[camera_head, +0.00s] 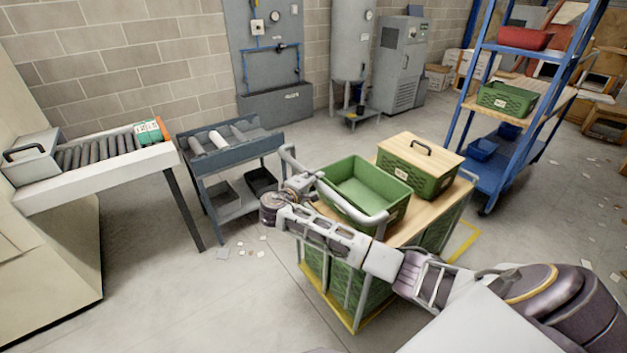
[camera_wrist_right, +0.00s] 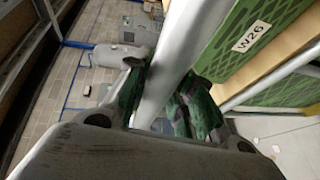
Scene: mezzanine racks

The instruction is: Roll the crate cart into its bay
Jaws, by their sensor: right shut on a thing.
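The crate cart (camera_head: 423,222) has a wooden top, green mesh sides, a yellow base frame and a pale tubular push handle (camera_head: 350,209). An open green crate (camera_head: 398,208) and a green crate with a wooden lid (camera_head: 416,180) stand on its top. My right gripper (camera_head: 303,185) is at the handle's far left part; in the right wrist view its fingers (camera_wrist_right: 162,100) are shut around the pale bar (camera_wrist_right: 160,84). A green crate labelled W26 (camera_wrist_right: 285,45) is beside it there. A yellow floor marking (camera_head: 464,242) shows right of the cart, partly hidden by it. My left gripper is out of view.
A blue rack (camera_head: 487,185) with bins stands to the cart's right. A grey two-tier trolley (camera_head: 232,153) and a roller table (camera_head: 85,176) stand left. A grey cabinet (camera_head: 398,70) and a tank stand at the wall. Floor between them is open, with small scraps.

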